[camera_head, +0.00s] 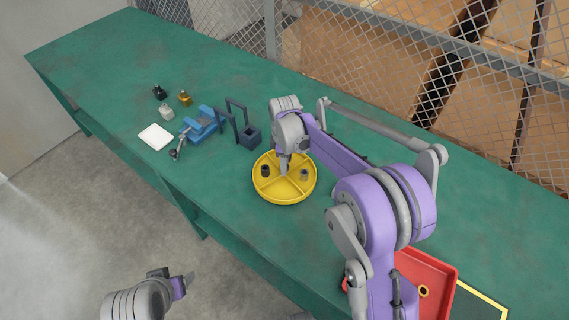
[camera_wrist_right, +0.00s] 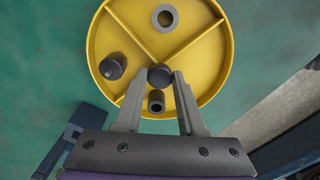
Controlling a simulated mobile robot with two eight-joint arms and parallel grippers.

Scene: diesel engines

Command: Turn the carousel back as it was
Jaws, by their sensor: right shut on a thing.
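The carousel (camera_head: 285,198) is a round yellow tray with a raised rim and dividers, lying flat on the green bench. In the right wrist view the carousel (camera_wrist_right: 205,60) holds a dark cylinder (camera_wrist_right: 112,67), a grey ring (camera_wrist_right: 165,17) and a dark tube (camera_wrist_right: 156,101), in separate places. A dark round knob (camera_wrist_right: 160,76) stands at its centre. My right gripper (camera_wrist_right: 160,74) is over the carousel with its fingertips on either side of the knob, shut on it. My left gripper (camera_head: 184,284) hangs off the bench's front edge, away from everything; its jaw opening is unclear.
Left of the carousel stand a dark blue-grey frame fixture (camera_head: 250,136) and a blue vice (camera_head: 201,125). Beyond are a white pad (camera_head: 156,136) and several small bottles (camera_head: 166,112). A red tray (camera_head: 437,272) lies at the right. A mesh fence (camera_head: 350,45) runs behind.

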